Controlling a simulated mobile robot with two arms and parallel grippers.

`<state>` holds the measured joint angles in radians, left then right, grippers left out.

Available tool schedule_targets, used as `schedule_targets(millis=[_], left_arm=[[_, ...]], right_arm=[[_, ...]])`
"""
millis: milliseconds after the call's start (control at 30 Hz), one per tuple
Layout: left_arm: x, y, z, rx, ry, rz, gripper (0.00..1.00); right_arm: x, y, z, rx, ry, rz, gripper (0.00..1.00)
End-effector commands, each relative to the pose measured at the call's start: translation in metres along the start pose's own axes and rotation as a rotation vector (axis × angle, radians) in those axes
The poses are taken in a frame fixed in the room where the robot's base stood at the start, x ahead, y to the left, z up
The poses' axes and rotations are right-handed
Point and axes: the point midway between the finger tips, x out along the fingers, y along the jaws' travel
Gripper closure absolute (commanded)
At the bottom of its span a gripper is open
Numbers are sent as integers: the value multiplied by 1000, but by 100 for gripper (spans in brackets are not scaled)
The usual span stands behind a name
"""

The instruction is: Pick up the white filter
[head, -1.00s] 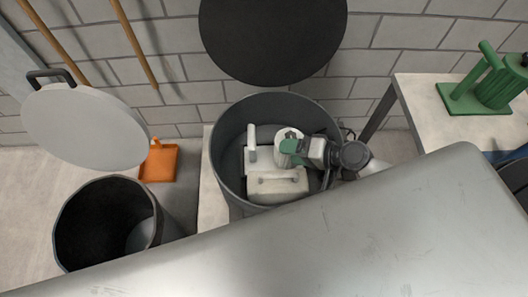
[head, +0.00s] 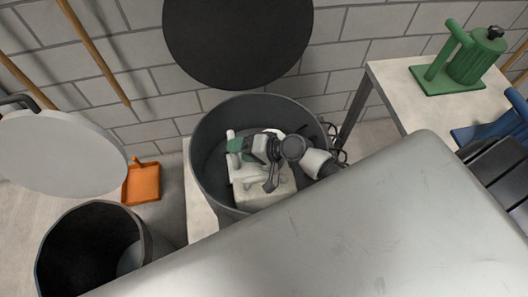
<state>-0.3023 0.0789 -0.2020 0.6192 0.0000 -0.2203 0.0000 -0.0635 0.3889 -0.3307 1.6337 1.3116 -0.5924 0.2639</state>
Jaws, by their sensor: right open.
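Several white pieces lie inside the open dark grey bin (head: 204,190). A round white piece (head: 274,132), which looks like the white filter, is mostly hidden behind my right gripper. A block-like white piece (head: 268,194) lies nearer the front of the bin, and a slim white upright piece (head: 231,136) shows at the left. My left gripper is not in view.
A black round lid (head: 238,38) stands behind the bin. A second dark bin (head: 85,250) and a pale round lid (head: 60,150) are at the left, by an orange dustpan (head: 142,183). A green canister (head: 475,60) stands on a table at the right. A large grey surface (head: 340,235) fills the front.

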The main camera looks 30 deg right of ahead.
Motion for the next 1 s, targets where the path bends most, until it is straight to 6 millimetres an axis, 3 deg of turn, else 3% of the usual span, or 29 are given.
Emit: schedule_targets(millis=[100, 333, 767, 1000], left_arm=[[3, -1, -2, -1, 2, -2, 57], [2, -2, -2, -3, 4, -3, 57], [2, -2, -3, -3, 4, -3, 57], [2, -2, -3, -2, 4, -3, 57]], right_arm=[[9, 0, 0, 0, 0, 0, 31], [9, 0, 0, 0, 0, 1, 31], [9, 0, 0, -1, 0, 1, 97], [9, 1, 0, -3, 0, 2, 100]])
